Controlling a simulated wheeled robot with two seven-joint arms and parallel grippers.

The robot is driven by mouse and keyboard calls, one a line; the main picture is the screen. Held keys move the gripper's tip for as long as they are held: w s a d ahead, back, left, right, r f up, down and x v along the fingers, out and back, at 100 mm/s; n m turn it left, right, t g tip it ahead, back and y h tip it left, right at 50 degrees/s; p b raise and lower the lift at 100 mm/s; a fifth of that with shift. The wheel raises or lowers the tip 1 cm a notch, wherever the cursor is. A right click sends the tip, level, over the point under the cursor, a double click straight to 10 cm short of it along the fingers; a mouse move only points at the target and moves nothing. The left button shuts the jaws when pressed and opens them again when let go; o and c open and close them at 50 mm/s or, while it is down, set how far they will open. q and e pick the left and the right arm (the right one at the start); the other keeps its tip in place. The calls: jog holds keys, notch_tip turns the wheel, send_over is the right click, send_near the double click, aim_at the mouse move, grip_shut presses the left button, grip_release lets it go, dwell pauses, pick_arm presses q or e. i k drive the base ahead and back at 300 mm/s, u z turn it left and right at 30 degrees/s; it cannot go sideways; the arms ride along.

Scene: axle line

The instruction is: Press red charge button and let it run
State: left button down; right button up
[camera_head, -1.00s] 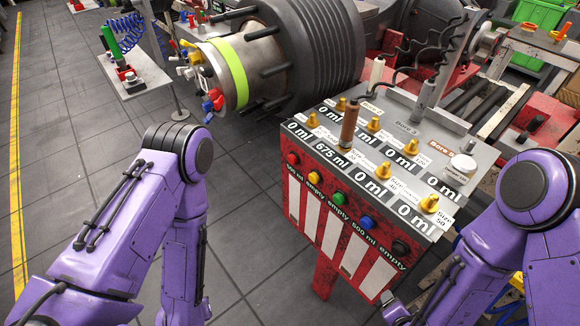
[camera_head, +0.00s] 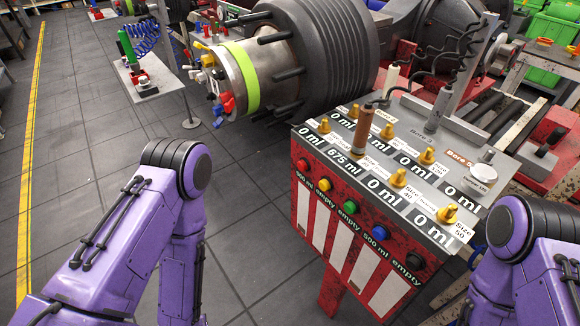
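The red button (camera_head: 303,165) is at the left end of a row of coloured buttons on the front of a red-and-grey machine box (camera_head: 350,262). To its right are a yellow button (camera_head: 324,184), a green one (camera_head: 349,206), a blue one (camera_head: 379,233) and a black one (camera_head: 414,261). Nothing touches the red button. A label reading 675 ml shows on the sloped edge; the other labels there read 0 ml. Both my purple arms bend down at the sides, and their grippers are outside the picture.
Brass nozzles and a brown cylinder (camera_head: 363,127) stand on the box top. A large hub with a lime band (camera_head: 243,77) is behind it to the left. A small stand with a green handle (camera_head: 128,47) is at upper left. Grey floor (camera_head: 255,215) lies open left of the box.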

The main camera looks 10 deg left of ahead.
aim_at(302, 166)
jog(key=u, duration=1.75)
jog(key=k, duration=1)
jog(key=z, duration=1.65)
jog(key=i, duration=0.5)
jog(key=z, duration=0.05)
